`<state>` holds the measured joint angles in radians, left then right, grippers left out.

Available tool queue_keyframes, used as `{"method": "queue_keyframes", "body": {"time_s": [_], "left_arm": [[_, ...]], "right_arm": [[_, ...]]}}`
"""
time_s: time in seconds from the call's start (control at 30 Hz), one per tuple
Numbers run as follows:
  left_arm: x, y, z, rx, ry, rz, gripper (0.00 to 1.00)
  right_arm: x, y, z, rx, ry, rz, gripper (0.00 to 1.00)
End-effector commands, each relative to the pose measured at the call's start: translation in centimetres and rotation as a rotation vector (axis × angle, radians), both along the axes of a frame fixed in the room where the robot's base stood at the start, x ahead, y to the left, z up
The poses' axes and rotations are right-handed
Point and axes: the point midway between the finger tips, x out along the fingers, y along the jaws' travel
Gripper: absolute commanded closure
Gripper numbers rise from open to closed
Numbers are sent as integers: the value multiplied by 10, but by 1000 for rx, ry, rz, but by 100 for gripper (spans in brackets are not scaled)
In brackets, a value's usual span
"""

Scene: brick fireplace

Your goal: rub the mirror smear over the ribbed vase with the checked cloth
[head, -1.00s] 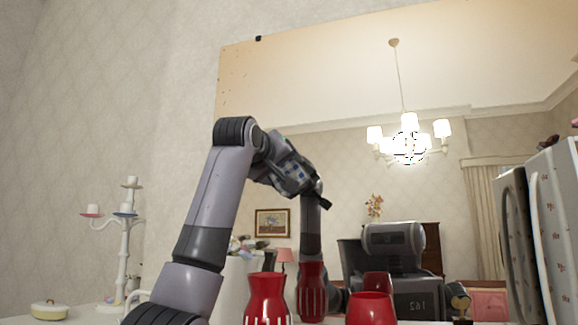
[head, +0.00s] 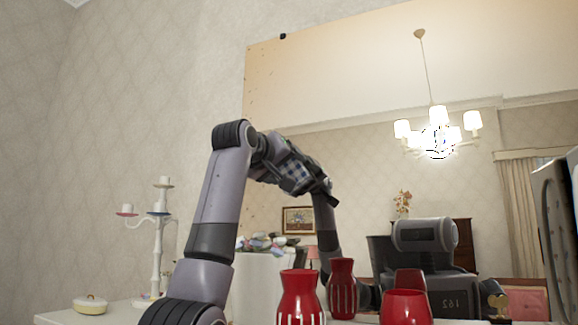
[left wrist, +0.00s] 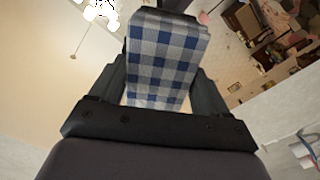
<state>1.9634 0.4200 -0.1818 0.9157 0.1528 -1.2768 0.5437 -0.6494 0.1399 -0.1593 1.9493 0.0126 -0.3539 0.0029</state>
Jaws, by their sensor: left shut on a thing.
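My left gripper (head: 316,186) is shut on the blue-and-white checked cloth (head: 290,170), in front of the large mirror (head: 360,90). In the left wrist view the cloth (left wrist: 165,62) forms a flat pad between the two fingers. The red ribbed vase (head: 299,302) with white ribs stands below the gripper at the bottom of the head view; its reflection shows just right of it. I cannot make out the smear. Whether the cloth touches the glass I cannot tell. My right gripper is not in view.
A rounded red vessel (head: 405,309) stands right of the vase. A white candelabrum (head: 157,235) and a lidded cream dish (head: 90,304) are on the left of the white shelf (head: 60,317). The chandelier, picture and robot on the right are reflections.

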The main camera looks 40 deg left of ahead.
Motion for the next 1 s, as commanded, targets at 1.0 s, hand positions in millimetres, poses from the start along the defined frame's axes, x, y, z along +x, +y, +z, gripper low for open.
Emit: {"method": "queue_keyframes", "body": {"time_s": [1.0], "left_arm": [[-58,-19,0,1,0,0,48]], "right_arm": [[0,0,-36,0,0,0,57]]}}
